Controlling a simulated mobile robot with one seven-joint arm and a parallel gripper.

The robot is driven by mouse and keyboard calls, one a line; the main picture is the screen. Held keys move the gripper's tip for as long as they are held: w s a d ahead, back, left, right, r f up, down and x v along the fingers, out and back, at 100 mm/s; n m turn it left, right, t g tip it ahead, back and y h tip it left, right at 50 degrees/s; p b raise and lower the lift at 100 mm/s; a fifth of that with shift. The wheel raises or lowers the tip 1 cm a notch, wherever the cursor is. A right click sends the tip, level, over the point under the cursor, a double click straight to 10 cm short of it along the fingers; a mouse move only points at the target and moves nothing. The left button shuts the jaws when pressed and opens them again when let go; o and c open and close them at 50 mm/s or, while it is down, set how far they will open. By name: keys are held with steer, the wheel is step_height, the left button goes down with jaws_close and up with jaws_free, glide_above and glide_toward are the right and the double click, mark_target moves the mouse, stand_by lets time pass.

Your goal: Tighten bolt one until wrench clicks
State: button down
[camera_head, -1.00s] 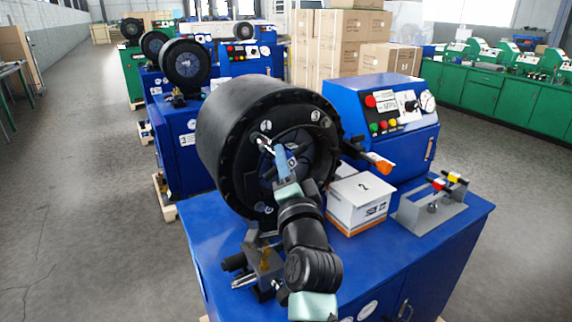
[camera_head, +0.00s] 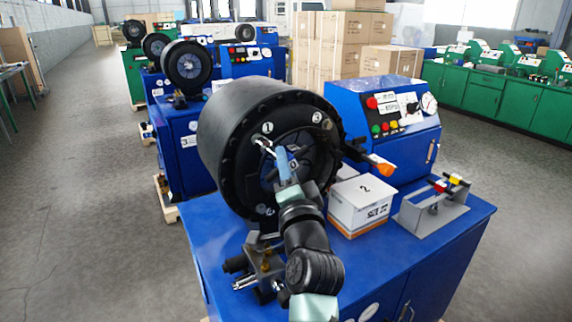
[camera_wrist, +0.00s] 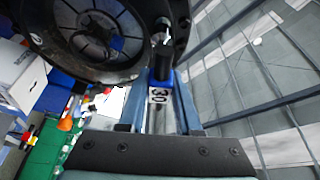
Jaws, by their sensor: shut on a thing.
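The crimper's large black drum (camera_head: 225,140) faces me, with a round black head and numbered bolt labels on its front. The label for bolt one (camera_head: 267,128) is at the upper left of the face. My gripper (camera_head: 281,160), with blue fingers, is in front of the upper face and shut on a wrench. The wrench's silver end (camera_head: 264,146) points toward the spot just below label 1. In the wrist view, the wrench (camera_wrist: 159,96) lies between the fingers, marked 30, its tip at the drum's rim. I cannot tell whether it is fully seated on the bolt.
A black tool with an orange end (camera_head: 382,168) sticks out right of the drum. A white box marked 2 (camera_head: 361,203) and a grey stand (camera_head: 432,214) sit on the blue machine top (camera_head: 400,250). A blue control box (camera_head: 385,120) stands behind. Other crimpers stand back left.

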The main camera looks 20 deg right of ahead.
mark_target(275, 154)
steer(key=shift+w+a+r+b, duration=0.1)
steer(key=shift+w+b, duration=0.2)
steer(key=shift+w, duration=0.7)
steer(key=shift+r+m+g+h+p, duration=0.15)
steer(key=shift+m+g+p, duration=0.35)
steer(key=shift+m+p, duration=1.8)
steer(key=shift+f+m+g+h+p, duration=0.15)
steer(key=shift+m+g+p, duration=0.3)
steer(key=shift+p, duration=3.75)
stand_by(0.5)
